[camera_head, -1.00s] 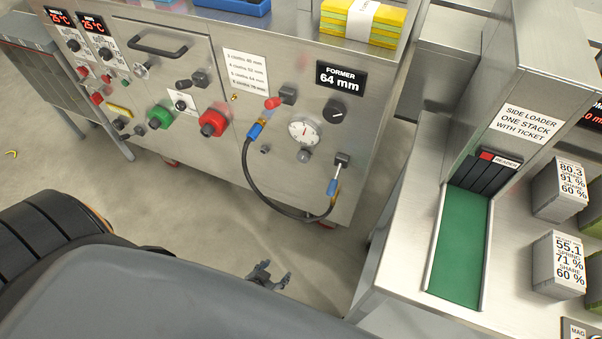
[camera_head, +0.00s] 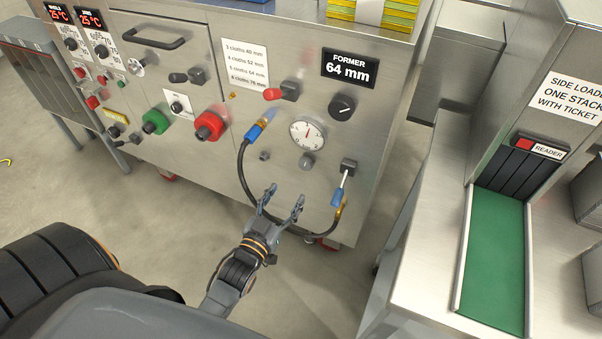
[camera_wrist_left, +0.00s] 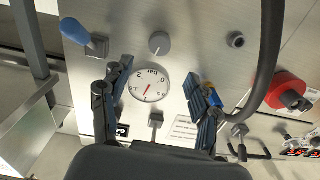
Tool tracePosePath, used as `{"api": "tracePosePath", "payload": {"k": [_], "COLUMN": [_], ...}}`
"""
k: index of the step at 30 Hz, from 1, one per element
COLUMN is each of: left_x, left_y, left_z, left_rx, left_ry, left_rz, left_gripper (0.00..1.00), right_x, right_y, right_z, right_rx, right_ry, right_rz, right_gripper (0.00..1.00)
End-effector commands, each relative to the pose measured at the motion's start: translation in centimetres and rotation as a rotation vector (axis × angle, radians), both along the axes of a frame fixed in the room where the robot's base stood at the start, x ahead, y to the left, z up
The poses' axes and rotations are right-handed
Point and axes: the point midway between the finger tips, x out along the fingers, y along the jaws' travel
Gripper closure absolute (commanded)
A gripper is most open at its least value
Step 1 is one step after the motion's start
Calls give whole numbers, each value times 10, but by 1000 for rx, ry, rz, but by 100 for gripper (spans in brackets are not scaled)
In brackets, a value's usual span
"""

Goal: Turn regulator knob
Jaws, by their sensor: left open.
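The small grey regulator knob (camera_head: 306,162) sits on the steel front panel just below the white pressure gauge (camera_head: 307,133). In the left wrist view the picture is turned over, and the knob (camera_wrist_left: 159,43) shows beyond the gauge (camera_wrist_left: 147,88). My left gripper (camera_head: 283,198) is open and empty, below and a little left of the knob, apart from it. In the left wrist view its fingers (camera_wrist_left: 158,72) stand either side of the gauge, with the knob beyond the tips. My right gripper is not in view.
A black hose (camera_head: 243,178) loops around the gripper's area from a blue fitting to the blue-handled valve (camera_head: 342,182). A red-handled valve (camera_head: 283,92) and the black former dial (camera_head: 342,107) are above. A red button (camera_head: 209,126) is left. A steel table (camera_head: 432,215) stands right.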

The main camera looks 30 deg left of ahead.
Motion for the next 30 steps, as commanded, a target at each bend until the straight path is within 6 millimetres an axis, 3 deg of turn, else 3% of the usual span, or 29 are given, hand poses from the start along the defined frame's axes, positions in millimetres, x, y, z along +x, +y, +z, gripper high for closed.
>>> {"api": "tracePosePath", "payload": {"k": [6,13,18,26,27,30], "left_x": [50,85,95,97,97,96], "left_y": [3,4,5,5,5,5], "left_z": [-1,-1,-1,-1,-1,-1], "left_rx": [1,0,0,1,1,1], "left_ry": [-3,-1,1,2,2,2], "left_rz": [-1,-1,-1,-1,-1,-1], "left_gripper": [38,38,38,38,41,61], "right_x": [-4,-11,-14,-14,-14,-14], "right_y": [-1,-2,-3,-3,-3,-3], "right_z": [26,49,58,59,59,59], "right_rx": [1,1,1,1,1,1], "right_ry": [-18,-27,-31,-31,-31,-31], "right_rz": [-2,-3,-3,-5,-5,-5], "right_gripper": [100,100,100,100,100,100]}}
